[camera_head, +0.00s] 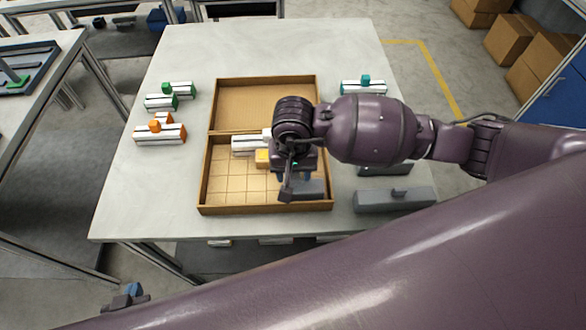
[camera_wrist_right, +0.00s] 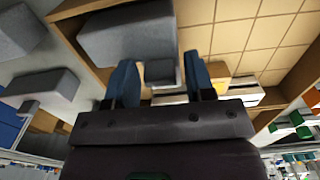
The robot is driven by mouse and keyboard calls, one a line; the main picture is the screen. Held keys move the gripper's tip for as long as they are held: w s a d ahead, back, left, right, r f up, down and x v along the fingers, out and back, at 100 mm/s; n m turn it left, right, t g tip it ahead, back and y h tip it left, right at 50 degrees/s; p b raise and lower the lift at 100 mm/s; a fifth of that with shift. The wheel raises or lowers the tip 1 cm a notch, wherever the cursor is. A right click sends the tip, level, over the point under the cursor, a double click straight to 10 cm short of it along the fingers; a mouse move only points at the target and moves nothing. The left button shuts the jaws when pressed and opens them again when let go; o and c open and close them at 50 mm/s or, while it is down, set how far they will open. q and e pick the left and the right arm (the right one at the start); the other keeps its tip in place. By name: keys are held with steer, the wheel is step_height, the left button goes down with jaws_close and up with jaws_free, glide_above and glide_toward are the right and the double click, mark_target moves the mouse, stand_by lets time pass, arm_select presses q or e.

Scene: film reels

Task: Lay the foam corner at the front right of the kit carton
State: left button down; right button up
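The kit carton (camera_head: 265,210) lies open on the table, with a gridded floor. A grey foam block (camera_head: 308,190) lies in its front right corner; in the right wrist view the block (camera_wrist_right: 125,35) sits against the carton's walls. My right gripper (camera_head: 293,180) is just above and beside this block, partly hiding it. In the right wrist view the blue fingers of the right gripper (camera_wrist_right: 160,85) stand apart, with a small grey knob (camera_wrist_right: 160,72) between them and gaps either side.
White blocks (camera_head: 245,146) and a yellow-orange piece (camera_head: 262,159) lie in the carton. Grey blocks, one with a knob (camera_head: 395,202), lie right of it. Green-marked (camera_head: 160,103) and orange-marked (camera_head: 160,135) pieces stand left; a teal-topped one (camera_head: 363,88) is behind right. The table's back is clear.

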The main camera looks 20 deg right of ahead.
steer(key=shift+o, duration=0.5)
steer(key=shift+r, duration=0.1)
steer(key=shift+r, duration=0.15)
step_height(320, 180, up, 12)
steer(key=shift+s, duration=0.1)
stand_by(0.5)
